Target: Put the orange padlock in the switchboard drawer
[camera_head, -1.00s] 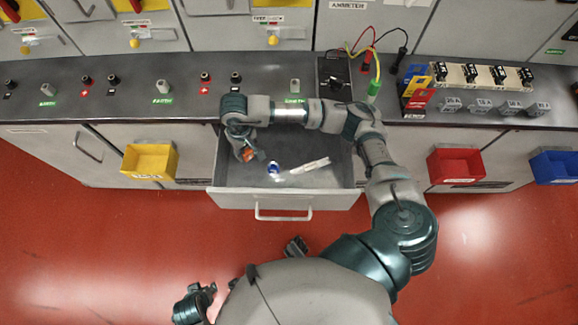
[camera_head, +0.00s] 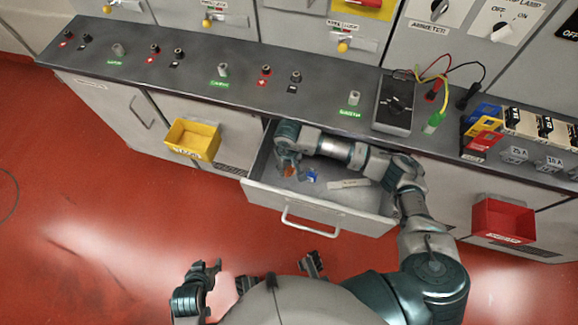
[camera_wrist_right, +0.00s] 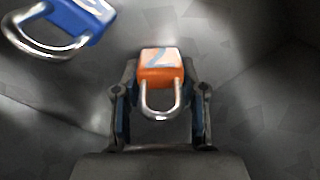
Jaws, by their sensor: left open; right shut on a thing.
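The switchboard drawer (camera_head: 350,221) is pulled open below the counter in the head view. My right gripper (camera_head: 293,169) is inside it, low near its left side. It is shut on the orange padlock (camera_head: 288,171). In the right wrist view the orange padlock (camera_wrist_right: 161,66) sits between the fingers (camera_wrist_right: 160,88), its metal shackle toward the palm. Whether it touches the drawer floor I cannot tell. My left gripper (camera_head: 208,271) is open and empty, low in the picture, well away from the drawer.
A blue padlock (camera_head: 311,176) lies in the drawer just right of the orange one; it also shows in the right wrist view (camera_wrist_right: 85,18). A pale strip (camera_head: 349,184) lies further right. Yellow (camera_head: 193,139) and red (camera_head: 502,220) bins hang either side of the drawer.

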